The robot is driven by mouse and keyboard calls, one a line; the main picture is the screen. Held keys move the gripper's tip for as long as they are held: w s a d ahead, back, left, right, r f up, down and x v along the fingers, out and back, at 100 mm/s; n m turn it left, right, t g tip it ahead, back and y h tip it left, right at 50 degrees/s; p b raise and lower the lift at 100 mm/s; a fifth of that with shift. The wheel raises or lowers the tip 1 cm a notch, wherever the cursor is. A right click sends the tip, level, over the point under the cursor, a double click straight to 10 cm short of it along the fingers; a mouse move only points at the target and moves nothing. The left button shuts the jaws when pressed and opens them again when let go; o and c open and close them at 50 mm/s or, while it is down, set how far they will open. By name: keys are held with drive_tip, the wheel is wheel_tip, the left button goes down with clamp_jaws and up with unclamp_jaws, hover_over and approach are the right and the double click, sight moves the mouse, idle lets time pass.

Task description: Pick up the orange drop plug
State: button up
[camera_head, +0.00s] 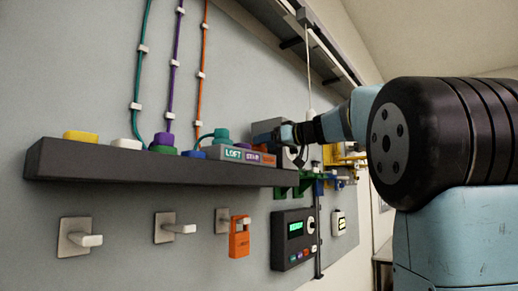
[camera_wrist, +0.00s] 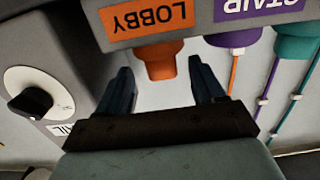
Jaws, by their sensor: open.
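The orange drop plug (camera_wrist: 161,52) shows in the wrist view, seated at the edge of a grey housing under the orange LOBBY label (camera_wrist: 147,17). My gripper (camera_wrist: 160,67) is open, with one dark finger on each side of the plug. Gaps show between the plug and both fingers.
A purple plug (camera_wrist: 232,40) and a teal plug (camera_wrist: 296,45) sit close to the right in the wrist view. A black knob on a white dial (camera_wrist: 35,100) is at left. The dark shelf (camera_head: 130,166) carries several coloured plugs.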

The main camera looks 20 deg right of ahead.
drive_tip(key=x, duration=0.4)
drive_tip(key=c, duration=1.1)
drive_tip(key=shift+o, duration=0.2)
wheel_tip(320, 180, up, 18)
idle(0.4)
idle(0.4)
drive_tip(key=shift+s+a, duration=0.1)
drive_tip(key=s+a, duration=1.2)
drive_tip(key=a, duration=0.4)
drive_tip(key=s+a, duration=1.2)
drive_tip(key=a, duration=0.5)
drive_tip(key=shift+s+a, duration=0.2)
drive_tip(key=shift+a, duration=0.1)
idle(1.9)
